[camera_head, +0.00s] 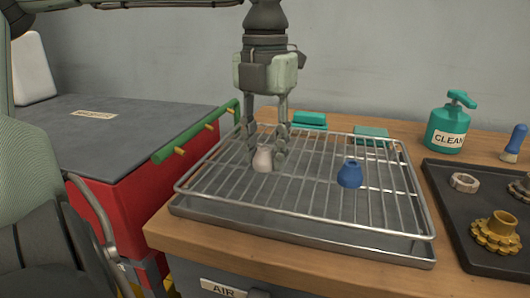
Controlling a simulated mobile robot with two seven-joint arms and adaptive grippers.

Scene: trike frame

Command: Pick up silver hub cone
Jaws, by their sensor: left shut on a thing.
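The silver hub cone (262,160) is a small pale, silvery piece at the wire rack's left middle. My left gripper (267,155) points straight down over the rack, and its fingers are shut on the cone, one on each side. The cone is at the level of the wires; I cannot tell whether it touches them. Its sides are partly hidden by the fingers. A blue cone-shaped piece (350,173) stands on the rack to the right, apart from the gripper. My right gripper is not in view.
The wire rack (300,207) lies over a metal tray on a wooden bench (160,228). A red cabinet with a green handle (190,135) is left.

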